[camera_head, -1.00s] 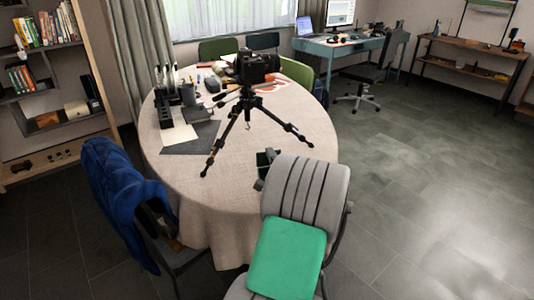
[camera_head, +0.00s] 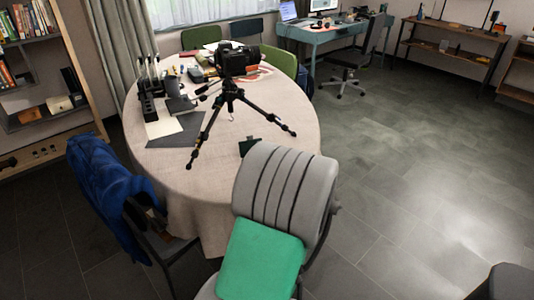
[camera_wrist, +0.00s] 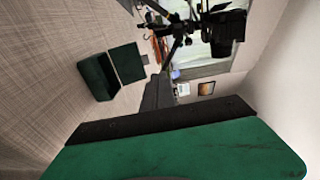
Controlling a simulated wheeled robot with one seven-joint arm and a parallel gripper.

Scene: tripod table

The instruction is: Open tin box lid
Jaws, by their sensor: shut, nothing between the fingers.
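In the wrist view the box (camera_wrist: 98,77) shows at the left as two dark green panels side by side. I cannot tell for sure how far its lid is open. My gripper (camera_wrist: 158,82) is shut and empty at the middle of the wrist view, apart from the box. It is not seen in the head view.
A tripod with a camera (camera_head: 232,62) stands on the table behind the box. A blue jacket (camera_head: 105,190) hangs on another chair at left.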

